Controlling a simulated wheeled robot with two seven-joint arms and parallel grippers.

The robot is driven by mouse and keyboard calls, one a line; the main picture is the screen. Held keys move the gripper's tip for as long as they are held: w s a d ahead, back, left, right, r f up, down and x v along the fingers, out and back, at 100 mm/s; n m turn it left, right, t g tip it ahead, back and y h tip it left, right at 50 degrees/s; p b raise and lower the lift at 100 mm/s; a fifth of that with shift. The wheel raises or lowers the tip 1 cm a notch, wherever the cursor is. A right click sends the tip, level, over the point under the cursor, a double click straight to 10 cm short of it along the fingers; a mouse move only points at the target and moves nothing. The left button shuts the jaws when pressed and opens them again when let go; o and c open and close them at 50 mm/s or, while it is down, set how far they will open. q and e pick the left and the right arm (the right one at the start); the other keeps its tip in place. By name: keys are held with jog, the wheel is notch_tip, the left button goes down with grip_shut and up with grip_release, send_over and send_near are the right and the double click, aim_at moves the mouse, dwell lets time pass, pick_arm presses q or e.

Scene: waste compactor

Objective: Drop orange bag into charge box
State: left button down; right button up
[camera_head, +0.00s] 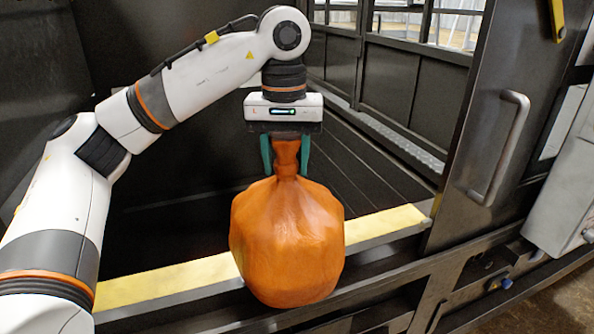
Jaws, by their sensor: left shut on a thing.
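The orange bag (288,240) is round and full, with a gathered neck at its top. My left gripper (286,158) is shut on this neck, with a green finger on each side, and the bag hangs upright below it. The charge box (190,215) is the dark, open metal space behind the bag. The bag overlaps the yellow front edge in the picture and hides part of it; I cannot tell whether it touches. My right gripper is not in view.
A yellow sill (165,283) runs along the front of the box. At the right stands a dark door (475,130) with a grey handle (503,150). Dark panels with windows (440,25) line the back right. The box floor that shows looks empty.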

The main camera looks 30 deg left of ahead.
pick_arm(q)
jog(key=w+a, duration=1.4)
jog(key=a, duration=0.1)
jog(key=shift+a, duration=0.4)
jog(key=shift+w+r, duration=0.1)
